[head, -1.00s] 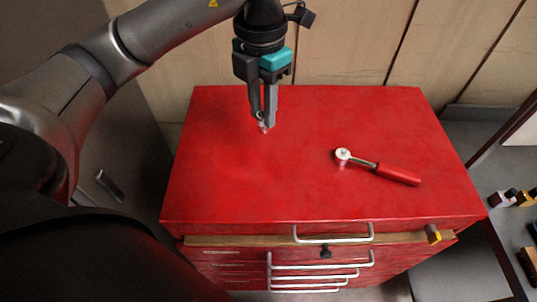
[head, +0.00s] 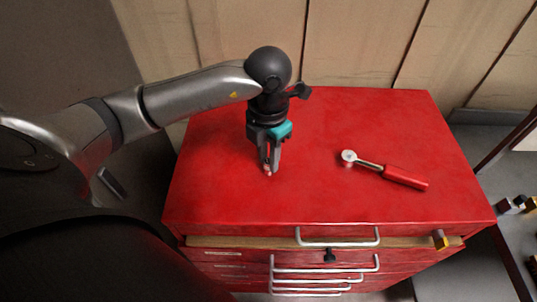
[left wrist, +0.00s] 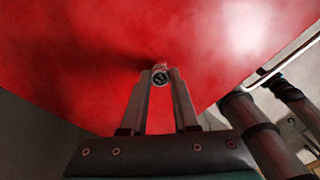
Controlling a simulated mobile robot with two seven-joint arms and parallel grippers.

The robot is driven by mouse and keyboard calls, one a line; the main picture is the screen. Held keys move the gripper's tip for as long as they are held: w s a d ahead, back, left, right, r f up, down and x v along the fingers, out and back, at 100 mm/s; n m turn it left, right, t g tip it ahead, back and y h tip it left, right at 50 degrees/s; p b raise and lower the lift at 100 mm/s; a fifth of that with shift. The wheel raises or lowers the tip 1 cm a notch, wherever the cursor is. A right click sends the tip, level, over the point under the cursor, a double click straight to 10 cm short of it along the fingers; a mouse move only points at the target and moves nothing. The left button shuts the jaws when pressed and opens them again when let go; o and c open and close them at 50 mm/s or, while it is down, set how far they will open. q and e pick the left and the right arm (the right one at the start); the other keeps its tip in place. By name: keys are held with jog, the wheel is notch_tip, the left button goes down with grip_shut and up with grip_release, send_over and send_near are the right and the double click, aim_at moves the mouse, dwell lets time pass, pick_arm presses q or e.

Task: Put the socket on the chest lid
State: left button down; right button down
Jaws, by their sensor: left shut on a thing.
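The red chest lid (head: 310,190) fills the middle of the head view. My left gripper (head: 268,170) points down over the left part of the lid. It is shut on the small metal socket (left wrist: 160,77), which shows between the fingertips (left wrist: 160,85) in the left wrist view. In the head view only a bit of the socket shows at the fingertips, close to the lid; I cannot tell whether it touches. My right gripper is not in view.
A ratchet with a red handle (head: 404,177) lies on the right part of the lid. Drawers with silver handles (head: 338,240) are on the chest's front. A dark shelf with small items (head: 520,203) stands at the right. The lid's middle is clear.

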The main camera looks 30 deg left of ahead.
aim_at(268, 161)
pick_arm(q)
jog(key=shift+f, duration=0.1)
jog(key=c, duration=0.7)
grip_release()
notch_tip(268, 161, up, 12)
jog(key=shift+r, duration=0.2)
